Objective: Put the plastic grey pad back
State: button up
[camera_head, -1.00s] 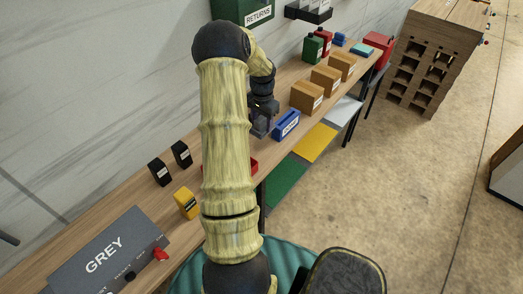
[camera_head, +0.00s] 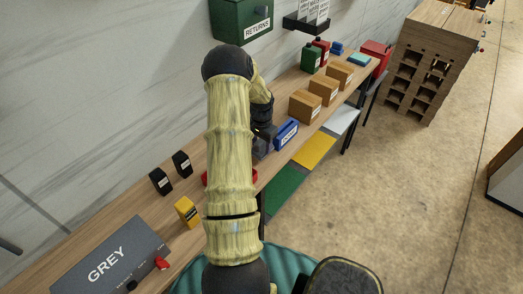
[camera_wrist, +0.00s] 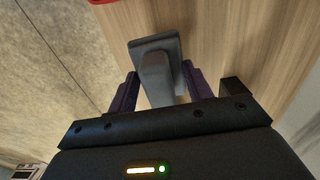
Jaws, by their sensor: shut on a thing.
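The grey plastic pad (camera_wrist: 172,43) shows in the wrist view as a flat plate with a raised grip block (camera_wrist: 158,72). My gripper (camera_wrist: 160,82) has its two dark purple fingers shut on that block, one on each side. The pad is over the wooden table; I cannot tell whether it touches the top. In the head view, a grey part of the pad (camera_head: 261,149) shows beside the blue labelled holder (camera_head: 287,133), partly hidden by my arm.
A red tray (camera_head: 254,175) lies mostly behind my arm. Two black blocks (camera_head: 160,181) and a yellow block (camera_head: 187,212) stand to the left, near the grey control box (camera_head: 105,262). Brown boxes (camera_head: 305,105) stand beyond the blue holder.

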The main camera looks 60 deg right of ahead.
aim_at(262, 151)
notch_tip(262, 151, down, 4)
jog(key=shift+r+p, duration=0.25)
jog(key=shift+p, duration=0.6)
jog(key=shift+f, duration=0.35)
jog(key=shift+f, duration=0.2)
jog(key=o, duration=0.9)
jog(key=shift+r, duration=0.1)
jog(key=shift+r, duration=0.15)
